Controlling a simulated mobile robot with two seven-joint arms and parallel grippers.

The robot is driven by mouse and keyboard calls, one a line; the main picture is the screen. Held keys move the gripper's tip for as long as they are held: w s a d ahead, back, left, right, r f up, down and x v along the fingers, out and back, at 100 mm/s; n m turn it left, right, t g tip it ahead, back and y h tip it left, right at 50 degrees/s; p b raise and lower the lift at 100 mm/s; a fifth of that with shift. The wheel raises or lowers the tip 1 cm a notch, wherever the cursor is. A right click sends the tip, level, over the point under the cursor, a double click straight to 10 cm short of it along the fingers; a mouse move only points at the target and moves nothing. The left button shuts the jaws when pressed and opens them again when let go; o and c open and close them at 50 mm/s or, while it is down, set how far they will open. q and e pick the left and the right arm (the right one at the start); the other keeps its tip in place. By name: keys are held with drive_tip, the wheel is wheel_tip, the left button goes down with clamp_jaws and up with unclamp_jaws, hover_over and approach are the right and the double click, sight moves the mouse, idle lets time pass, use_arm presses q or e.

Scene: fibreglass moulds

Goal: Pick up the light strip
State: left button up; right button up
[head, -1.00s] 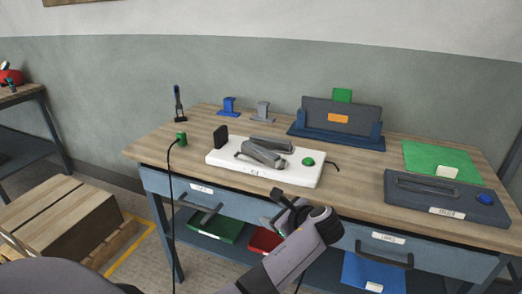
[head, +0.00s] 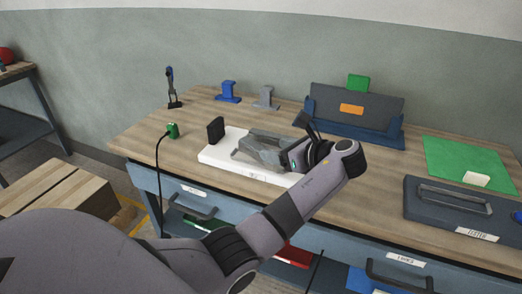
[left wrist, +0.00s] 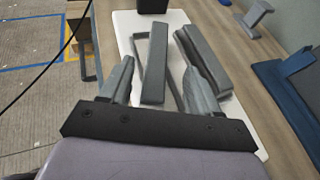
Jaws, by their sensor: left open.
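Two grey strips lie side by side on a white board on the bench. One grey strip (left wrist: 155,65) is between the fingers of my left gripper (left wrist: 155,47) in the left wrist view. The other grey strip (left wrist: 208,62) lies just right of the right finger. I cannot tell from their looks which is the light strip. The left gripper is open, with no clear contact on the strip. My right gripper is not in view.
A black block (head: 215,130) stands at the board's left end. A blue stand (head: 228,91) and a grey stand (head: 265,98) are behind. A dark panel (head: 353,108) stands at the back. A green sheet (head: 465,160) and a dark handled box (head: 450,205) are at right.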

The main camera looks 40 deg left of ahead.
sight(261, 148)
use_arm(q)
drive_tip(key=x, duration=0.5)
drive_tip(key=shift+s+a+r, duration=0.1)
drive_tip(key=shift+s+a, duration=0.05)
drive_tip(key=c, duration=1.1)
